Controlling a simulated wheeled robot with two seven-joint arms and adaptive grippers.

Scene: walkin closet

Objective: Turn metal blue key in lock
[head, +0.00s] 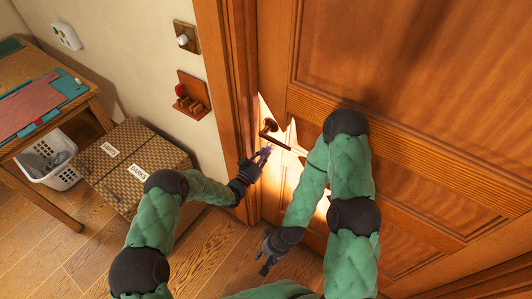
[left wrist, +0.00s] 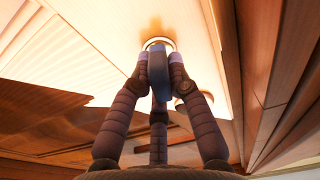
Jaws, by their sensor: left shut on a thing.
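The wooden door (head: 400,60) has a dark lever handle (head: 273,136). My left gripper (head: 264,153) is close to the door, just below and left of the handle. In the left wrist view my left gripper (left wrist: 158,68) is shut on the blue-grey key (left wrist: 158,78). A round lock plate (left wrist: 159,43) shows directly beyond the key's far end. The key overlaps the plate, but how deep it sits is hidden. My right gripper (head: 265,265) hangs low in front of the door, away from the lock; its finger opening is unclear.
A white basket (head: 50,165) sits under a wooden table (head: 40,85). Small wooden wall racks (head: 192,95) hang left of the door frame (head: 225,90). Open floor (head: 215,255) lies between my arms.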

